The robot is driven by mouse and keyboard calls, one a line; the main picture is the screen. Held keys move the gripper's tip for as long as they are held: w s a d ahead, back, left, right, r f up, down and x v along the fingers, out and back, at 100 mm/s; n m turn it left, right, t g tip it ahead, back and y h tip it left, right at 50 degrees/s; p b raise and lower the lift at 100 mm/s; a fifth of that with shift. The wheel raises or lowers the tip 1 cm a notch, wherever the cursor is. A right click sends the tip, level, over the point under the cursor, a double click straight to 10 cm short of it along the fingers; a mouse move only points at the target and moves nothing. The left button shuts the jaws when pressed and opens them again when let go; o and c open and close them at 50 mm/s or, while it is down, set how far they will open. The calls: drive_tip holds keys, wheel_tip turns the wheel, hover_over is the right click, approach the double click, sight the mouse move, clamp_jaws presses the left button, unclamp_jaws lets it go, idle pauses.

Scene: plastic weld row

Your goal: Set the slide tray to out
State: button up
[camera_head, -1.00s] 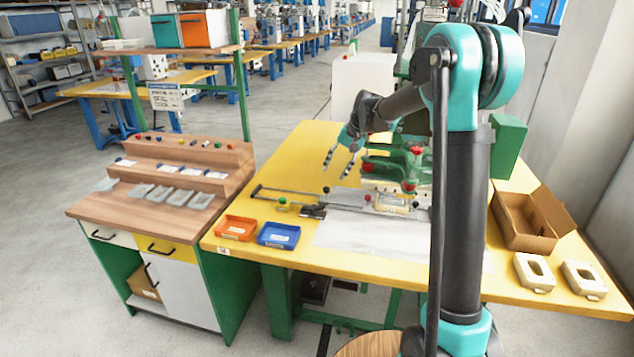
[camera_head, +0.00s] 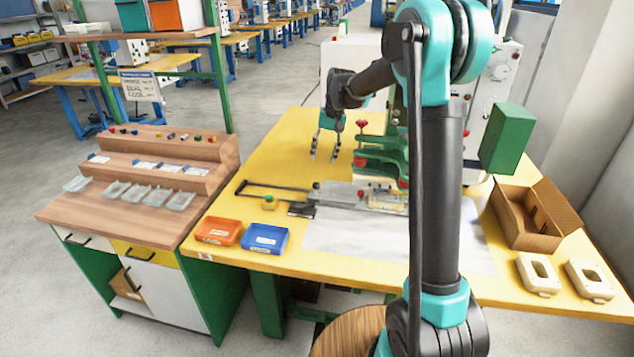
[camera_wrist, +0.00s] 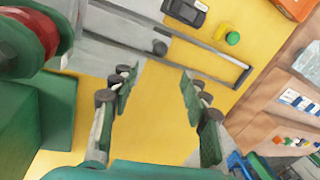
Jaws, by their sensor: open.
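The slide tray (camera_head: 336,191) looks like a flat grey plate on two dark rails (camera_head: 262,186), at the welder end near the green press head. A black knob (camera_head: 316,185) stands at its left edge. In the wrist view the tray (camera_wrist: 115,45), its knob (camera_wrist: 160,47) and the rails' crossbar end (camera_wrist: 244,77) show; the rails beyond the knob are bare. My gripper (camera_head: 324,156) is open and empty, pointing down above the yellow table behind the rails. In the wrist view its fingertips (camera_wrist: 158,82) are apart, with the knob beyond them, not between them.
The green press head (camera_head: 385,160) with red knobs stands close right of my gripper. A small yellow box with a green button (camera_head: 268,202) and a black device (camera_head: 302,210) lie in front of the rails. Orange (camera_head: 218,232) and blue (camera_head: 265,238) bins stand at the front edge.

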drive_tip(key=f, duration=0.3)
drive_tip(key=a+f, duration=0.1)
drive_tip(key=f, duration=0.3)
drive_tip(key=a+f, duration=0.1)
drive_tip(key=f, duration=0.3)
drive_tip(key=shift+a+f, duration=0.1)
drive_tip(key=shift+f, duration=0.15)
drive_tip(key=shift+c, duration=0.5)
clamp_jaws()
